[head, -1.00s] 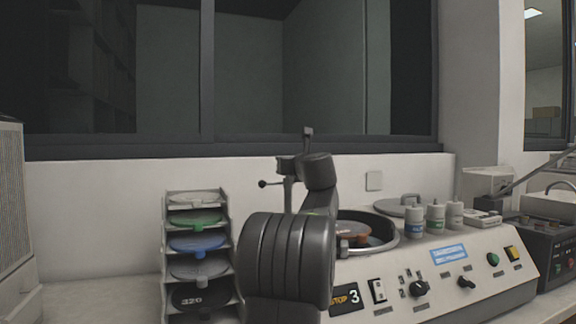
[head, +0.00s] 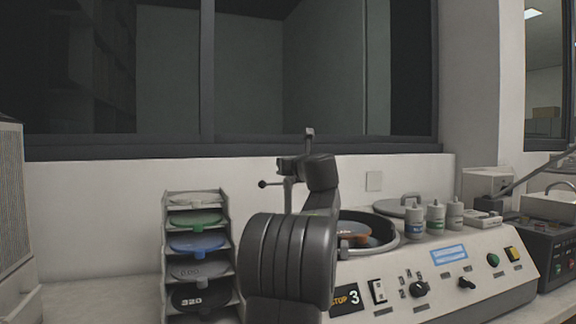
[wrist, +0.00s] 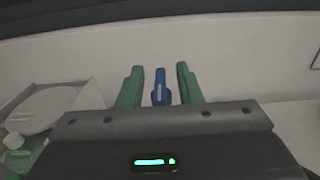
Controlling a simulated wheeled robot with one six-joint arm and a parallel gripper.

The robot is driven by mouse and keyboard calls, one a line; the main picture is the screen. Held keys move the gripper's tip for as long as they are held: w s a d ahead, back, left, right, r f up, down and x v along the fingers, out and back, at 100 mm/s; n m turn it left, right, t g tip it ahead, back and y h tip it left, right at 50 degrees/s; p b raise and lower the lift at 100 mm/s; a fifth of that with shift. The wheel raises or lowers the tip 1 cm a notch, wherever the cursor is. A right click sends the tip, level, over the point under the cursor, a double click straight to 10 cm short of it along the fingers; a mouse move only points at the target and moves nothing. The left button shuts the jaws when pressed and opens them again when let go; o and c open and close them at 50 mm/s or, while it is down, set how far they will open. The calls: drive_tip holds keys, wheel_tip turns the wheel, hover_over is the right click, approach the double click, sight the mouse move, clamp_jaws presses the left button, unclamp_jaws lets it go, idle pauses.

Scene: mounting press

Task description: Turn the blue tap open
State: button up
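In the wrist view, the blue tap handle (wrist: 160,88) stands upright with a pale stripe on its face. My gripper (wrist: 160,82) has its two green fingers apart, one on each side of the handle, with a gap showing on both sides. I cannot tell how deep the handle sits between the fingertips. In the head view my own arm hides the blue tap, and the fingers cannot be made out.
A rack of coloured discs (head: 228,262) stands left of my arm. A grinding machine (head: 450,285) with a round bowl (head: 394,232), knobs and several bottles (head: 435,218) stands to the right. A pale wall lies behind.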

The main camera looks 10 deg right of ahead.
drive_tip(key=b+v, duration=0.1)
drive_tip(key=v, duration=1.2)
drive_tip(key=shift+s, duration=0.35)
drive_tip(key=shift+d, duration=0.1)
drive_tip(key=p+x, duration=0.1)
drive_tip(key=x, duration=1.3)
drive_tip(key=shift+s, duration=0.2)
